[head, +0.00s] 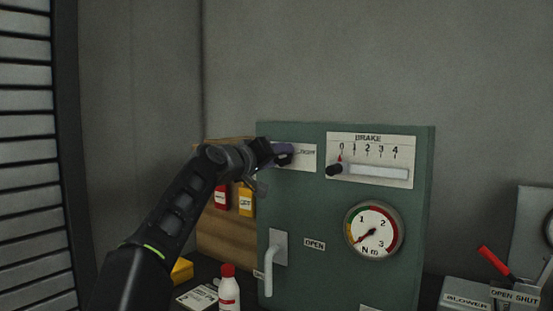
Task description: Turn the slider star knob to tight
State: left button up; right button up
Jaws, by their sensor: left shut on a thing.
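A green panel box (336,227) stands against the wall. My left gripper (276,156) reaches its upper left corner and is shut on a dark purplish knob (286,149), taken to be the star knob. The gripper hides much of the knob, so its turn angle cannot be read. A white label plate (308,157) shows right of the knob; its small lettering is too blurred to read surely. My right gripper is not in the view.
The brake slider (334,169) sits near 0. The dial (373,230), in N m, has its needle at lower left. A red-capped bottle (229,290) and a red-handled blower lever (493,262) stand lower down.

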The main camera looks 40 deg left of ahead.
pick_arm(q)
jog(key=shift+f, duration=0.1)
jog(key=o, duration=1.4)
jog(key=shift+c, duration=0.2)
jog(key=s+b, duration=0.2)
jog(key=s, duration=0.5)
jog(key=shift+s+d, duration=0.35)
